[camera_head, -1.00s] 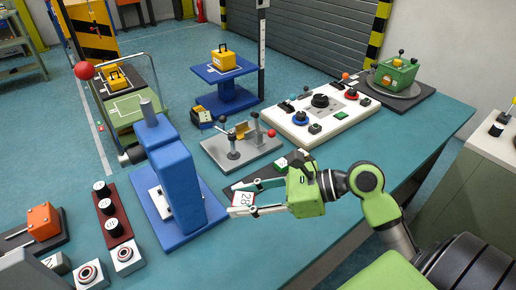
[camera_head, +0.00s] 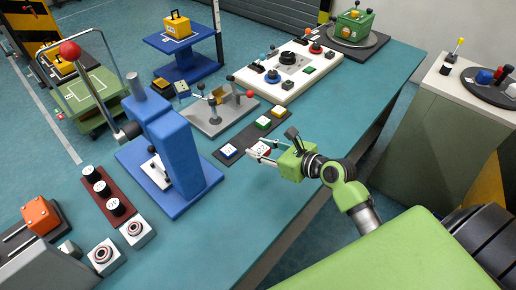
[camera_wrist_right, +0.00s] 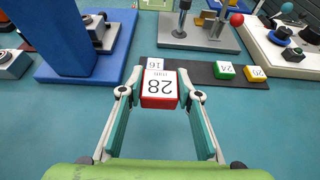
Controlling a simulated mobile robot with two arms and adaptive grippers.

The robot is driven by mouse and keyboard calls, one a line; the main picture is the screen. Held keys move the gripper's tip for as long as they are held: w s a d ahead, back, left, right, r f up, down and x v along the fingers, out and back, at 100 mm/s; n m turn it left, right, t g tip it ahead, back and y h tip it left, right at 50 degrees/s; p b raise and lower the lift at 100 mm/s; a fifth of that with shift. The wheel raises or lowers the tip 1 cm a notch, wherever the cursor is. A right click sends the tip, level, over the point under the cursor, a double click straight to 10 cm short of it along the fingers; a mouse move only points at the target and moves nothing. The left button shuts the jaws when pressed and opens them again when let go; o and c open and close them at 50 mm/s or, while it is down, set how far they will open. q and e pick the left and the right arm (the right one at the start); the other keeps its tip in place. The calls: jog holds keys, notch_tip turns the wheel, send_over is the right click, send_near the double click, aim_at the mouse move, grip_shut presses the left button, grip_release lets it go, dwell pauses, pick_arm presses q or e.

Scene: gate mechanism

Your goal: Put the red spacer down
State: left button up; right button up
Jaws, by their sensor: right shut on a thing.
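The red spacer (camera_wrist_right: 159,90) has a white top marked 28. In the right wrist view it sits between the fingertips of my right gripper (camera_wrist_right: 158,98), which is shut on it. In the head view my right gripper (camera_head: 262,150) holds the spacer near the dark strip (camera_head: 243,140), on its front side. I cannot tell how high the spacer is above the table. On the strip stand a blue spacer (camera_head: 228,151), a green spacer (camera_head: 263,122) and a yellow spacer (camera_head: 278,111), with bare strip between blue and green. My left gripper is not in view.
A blue press-like stand (camera_head: 180,150) with a red-knobbed lever is left of the strip. A grey plate with posts (camera_head: 215,118) and a white control panel (camera_head: 300,70) lie behind it. The teal table (camera_head: 225,215) is clear in front of the strip.

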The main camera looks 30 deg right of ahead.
aim_at(256, 146)
jog(key=w+f, duration=0.2)
jog(key=w, duration=0.1)
jog(key=w+d+f+b, duration=0.1)
jog(key=w+f, duration=0.2)
jog(key=shift+d+f, duration=0.15)
jog(key=shift+f, duration=0.15)
jog(key=shift+w+d+f, duration=0.1)
jog(key=shift+w+f, duration=0.35)
notch_tip(256, 146, down, 4)
jog(key=shift+w+d+r+b, duration=0.15)
jog(key=shift+r+b, duration=0.1)
jog(key=shift+b, duration=0.25)
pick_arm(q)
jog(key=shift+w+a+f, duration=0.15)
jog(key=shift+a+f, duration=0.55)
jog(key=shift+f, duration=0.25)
pick_arm(e)
jog(key=shift+f, duration=0.15)
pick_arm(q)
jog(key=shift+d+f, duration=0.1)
pick_arm(e)
jog(key=o, duration=1.2)
